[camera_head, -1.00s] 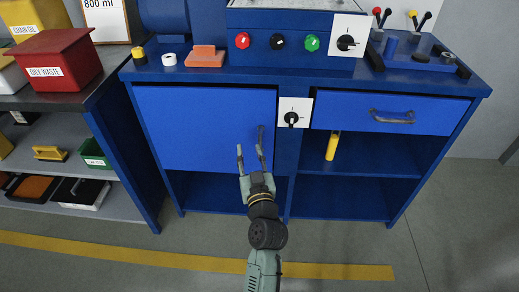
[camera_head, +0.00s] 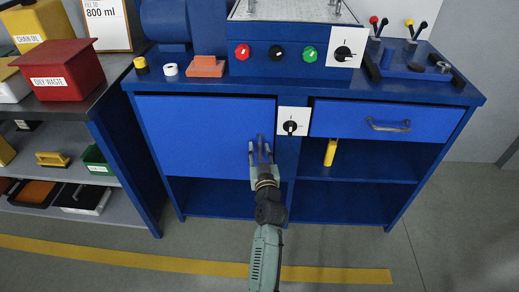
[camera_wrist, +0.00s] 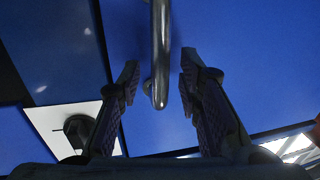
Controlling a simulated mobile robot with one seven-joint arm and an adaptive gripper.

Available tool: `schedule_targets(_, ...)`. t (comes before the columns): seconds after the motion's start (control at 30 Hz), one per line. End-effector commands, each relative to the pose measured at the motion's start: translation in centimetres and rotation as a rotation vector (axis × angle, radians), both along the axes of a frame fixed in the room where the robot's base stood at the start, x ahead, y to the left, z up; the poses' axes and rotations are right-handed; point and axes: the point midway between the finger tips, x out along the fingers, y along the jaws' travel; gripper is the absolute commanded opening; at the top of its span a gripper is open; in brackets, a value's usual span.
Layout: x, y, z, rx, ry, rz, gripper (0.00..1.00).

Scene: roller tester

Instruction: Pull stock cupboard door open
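The stock cupboard door (camera_head: 200,130) is the blue panel on the left of the bench front, and it looks shut. Its vertical grey bar handle (camera_head: 261,142) is near the door's right edge. My gripper (camera_head: 261,149) is in front of the handle, partly hiding its lower part. In the wrist view the handle (camera_wrist: 160,50) comes down between my two open fingers (camera_wrist: 158,82). Its lower end lies between the fingertips, with a gap on each side. Neither finger visibly touches it.
A white switch plate (camera_head: 293,121) sits just right of the door. A blue drawer (camera_head: 380,121) with a grey handle is further right. A yellow cylinder (camera_head: 331,152) stands in the open shelf below. A shelf unit with a red bin (camera_head: 68,77) stands at left.

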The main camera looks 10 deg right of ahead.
Motion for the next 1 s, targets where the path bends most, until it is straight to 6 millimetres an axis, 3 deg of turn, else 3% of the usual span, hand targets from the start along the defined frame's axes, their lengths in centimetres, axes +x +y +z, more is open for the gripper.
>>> schedule_targets(0.27, 0.12, 0.00, -0.04, 0.000, 0.000, 0.000, 0.32)
schedule_targets(0.73, 0.09, 0.01, -0.03, 0.000, 0.000, 0.000, 0.00)
schedule_targets(1.0, 0.09, 0.00, -0.03, 0.000, 0.000, 0.000, 0.00)
